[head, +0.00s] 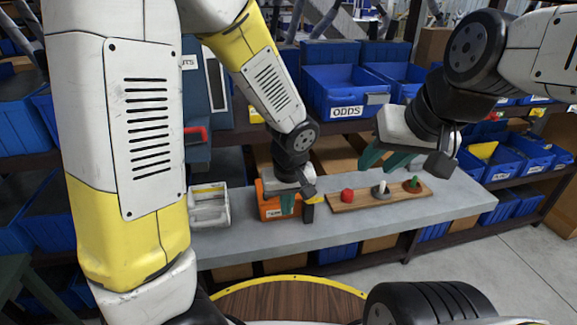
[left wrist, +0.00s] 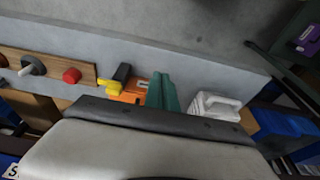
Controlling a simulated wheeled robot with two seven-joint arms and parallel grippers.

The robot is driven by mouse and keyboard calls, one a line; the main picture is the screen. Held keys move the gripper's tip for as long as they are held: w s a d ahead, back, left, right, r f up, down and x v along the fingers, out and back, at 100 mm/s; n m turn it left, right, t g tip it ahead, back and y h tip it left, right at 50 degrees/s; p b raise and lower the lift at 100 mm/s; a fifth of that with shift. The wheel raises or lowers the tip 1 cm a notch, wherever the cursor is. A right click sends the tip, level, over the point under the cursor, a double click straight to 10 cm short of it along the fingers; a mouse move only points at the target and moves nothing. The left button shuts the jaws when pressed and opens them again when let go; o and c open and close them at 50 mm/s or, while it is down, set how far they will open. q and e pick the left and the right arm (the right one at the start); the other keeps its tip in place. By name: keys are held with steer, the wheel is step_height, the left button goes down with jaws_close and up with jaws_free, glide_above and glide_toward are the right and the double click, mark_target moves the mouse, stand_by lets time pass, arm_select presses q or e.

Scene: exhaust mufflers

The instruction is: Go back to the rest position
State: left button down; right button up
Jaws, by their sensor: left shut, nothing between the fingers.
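My left gripper (head: 287,204) points down over the grey bench, in front of an orange box. Its green fingers are together with nothing between them; they also show in the left wrist view (left wrist: 161,92). The orange box (head: 267,209) stands behind and beside the fingers and is partly hidden by them. A yellow and black item (head: 311,200) is at the box's right side. My right gripper (head: 386,159) is held above the back of the bench at the right, its two green fingers apart and empty.
A wooden board (head: 350,202) on the grey bench (head: 345,232) carries a red piece (head: 347,195), a grey piece with a white peg (head: 381,189) and a brown piece with a green top (head: 414,186). A white container (head: 209,210) stands left. Blue bins (head: 342,92) fill shelves behind.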

arm_select(q)
steer(key=s+a+r+m+t+h, duration=0.1)
steer(key=s+a+r, duration=0.4)
steer(key=r, duration=0.5)
steer(key=s+a+r+m+t+h, duration=0.1)
steer(key=s+a+r, duration=0.3)
steer(key=r, duration=0.5)
steer(key=a+m+t, duration=0.1)
steer(key=a, duration=0.1)
steer(key=shift+s+a+r+m+h, duration=0.3)
steer(key=shift+s+a+r+h, duration=0.05)
steer(key=shift+a+h, duration=0.05)
